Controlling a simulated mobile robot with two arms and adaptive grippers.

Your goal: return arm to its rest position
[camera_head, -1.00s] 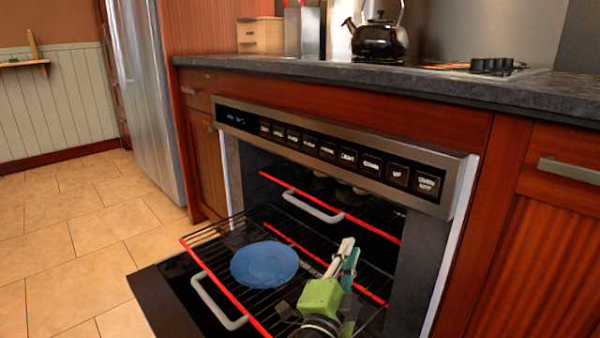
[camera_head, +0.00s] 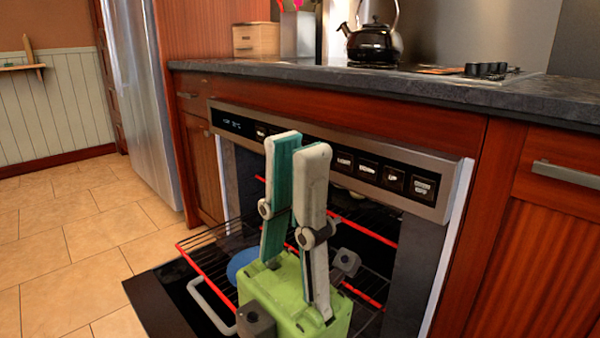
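My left gripper (camera_head: 298,148), green-bodied with pale fingers and teal pads, stands large in front of the oven with its fingers pointing up. Its fingertips are apart and nothing shows between them, so it looks open and empty. The oven (camera_head: 448,190) is open, with its wire rack (camera_head: 205,240) with red edges pulled out. A blue plate (camera_head: 240,262) lies on the rack, mostly hidden behind my gripper. My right gripper is not in view.
The oven door (camera_head: 150,305) hangs open low at the front. A dark counter (camera_head: 390,80) runs above the oven, with a black kettle (camera_head: 373,45) and a wooden box (camera_head: 255,39). Tiled floor (camera_head: 70,235) is clear at the left.

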